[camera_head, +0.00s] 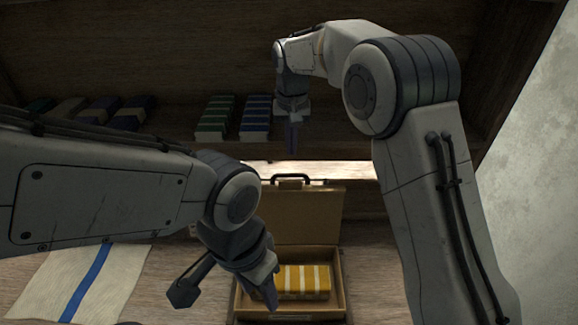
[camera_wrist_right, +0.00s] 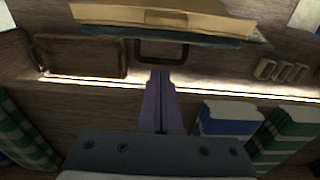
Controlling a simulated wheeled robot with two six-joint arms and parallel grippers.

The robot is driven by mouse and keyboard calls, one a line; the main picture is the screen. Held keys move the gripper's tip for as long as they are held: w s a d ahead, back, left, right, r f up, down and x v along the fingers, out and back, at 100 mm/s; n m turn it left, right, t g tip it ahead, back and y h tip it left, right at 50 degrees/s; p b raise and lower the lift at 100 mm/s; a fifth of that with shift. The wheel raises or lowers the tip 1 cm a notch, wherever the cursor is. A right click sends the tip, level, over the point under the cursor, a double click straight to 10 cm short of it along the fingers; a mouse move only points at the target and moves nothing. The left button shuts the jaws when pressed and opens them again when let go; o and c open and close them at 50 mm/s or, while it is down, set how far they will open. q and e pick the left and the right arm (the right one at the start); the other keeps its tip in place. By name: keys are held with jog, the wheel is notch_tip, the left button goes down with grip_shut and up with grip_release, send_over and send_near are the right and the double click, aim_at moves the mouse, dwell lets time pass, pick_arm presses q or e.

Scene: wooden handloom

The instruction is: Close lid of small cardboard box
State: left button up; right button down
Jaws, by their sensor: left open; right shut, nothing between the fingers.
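The small cardboard box (camera_head: 339,285) stands open on the wooden surface. Its lid (camera_head: 300,225) stands up at the back, with a dark handle (camera_head: 292,178) on its top edge. The lid's edge (camera_wrist_right: 165,17) and handle (camera_wrist_right: 162,52) also show in the right wrist view. A yellow and white striped folded cloth (camera_head: 304,281) lies inside the box. My right gripper (camera_head: 292,148) is shut and empty, above and behind the lid; its fingers (camera_wrist_right: 161,80) point toward the handle, apparently apart from it. My left gripper (camera_head: 268,290) is open over the box's left side, partly hiding it.
Green (camera_head: 215,118) and blue (camera_head: 256,117) striped folded cloths sit on the shelf behind, with darker ones (camera_head: 100,110) at left. A white cloth with a blue stripe (camera_head: 80,283) lies left of the box. The surface right of the box is partly hidden by my right arm.

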jog(key=f+p, duration=0.1)
jog(key=s+f+p, duration=0.1)
jog(key=f, duration=0.1)
jog(key=s+f+p, duration=0.1)
jog(key=f, duration=0.1)
jog(key=shift+s, duration=0.65)
jog(key=shift+s+f, duration=0.1)
jog(key=shift+a, duration=0.2)
